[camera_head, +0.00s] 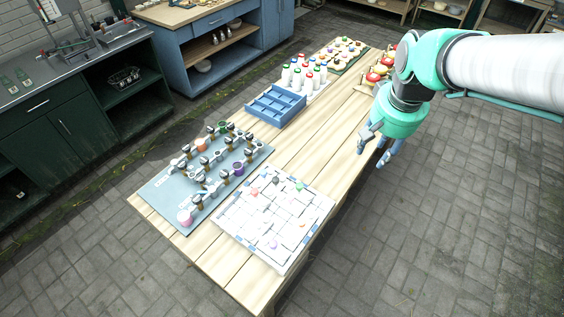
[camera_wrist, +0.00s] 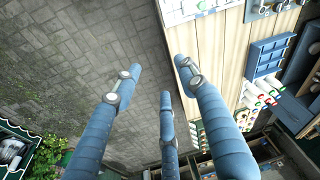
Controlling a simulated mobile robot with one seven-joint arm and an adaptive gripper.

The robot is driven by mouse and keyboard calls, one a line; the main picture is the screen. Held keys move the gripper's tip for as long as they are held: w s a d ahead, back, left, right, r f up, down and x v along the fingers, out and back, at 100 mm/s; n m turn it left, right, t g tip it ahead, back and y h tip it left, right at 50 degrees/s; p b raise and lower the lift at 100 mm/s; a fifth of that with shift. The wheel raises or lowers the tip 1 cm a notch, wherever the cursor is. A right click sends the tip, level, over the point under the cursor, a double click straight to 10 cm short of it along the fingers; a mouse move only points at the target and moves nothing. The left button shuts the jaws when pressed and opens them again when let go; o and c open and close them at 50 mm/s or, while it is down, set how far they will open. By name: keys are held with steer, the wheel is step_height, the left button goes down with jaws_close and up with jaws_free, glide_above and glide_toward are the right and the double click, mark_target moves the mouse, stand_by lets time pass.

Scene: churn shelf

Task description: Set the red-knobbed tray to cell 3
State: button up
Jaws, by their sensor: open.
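My gripper (camera_head: 375,148) is open and empty, off the right edge of the table in the head view. In the wrist view its three blue fingers (camera_wrist: 157,80) are spread, with paving and the table edge beyond. A white board (camera_head: 237,226) lies at the table's near end, with pale tiles that carry small coloured knobs. My gripper is well apart from the board. Cell numbers are too small to read.
A grey-blue board (camera_head: 160,196) with several small cups lies left of the white board. Behind are a blue divided tray (camera_head: 262,119), several capped bottles (camera_head: 303,76) and a green tray (camera_head: 352,62). Bare wood (camera_head: 325,130) runs along the table's right side.

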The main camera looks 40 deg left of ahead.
steer(key=s+a+f+n+g+p, duration=0.1)
steer(key=a+f, duration=0.3)
steer(key=a, duration=0.5)
steer(key=s+a+f+n, duration=0.1)
steer(key=a+f, duration=0.4)
steer(key=a, duration=0.4)
steer(key=n+g+h+p, duration=0.1)
steer(key=n+p, duration=0.1)
glide_above(254, 191)
step_height(254, 191, down, 12)
steer(key=shift+r, duration=0.25)
steer(key=shift+f+b, duration=0.1)
steer(key=shift+b, duration=0.2)
step_height(254, 191, down, 14)
steer(key=shift+r+b, duration=0.2)
steer(key=shift+b, duration=0.1)
jaws_close()
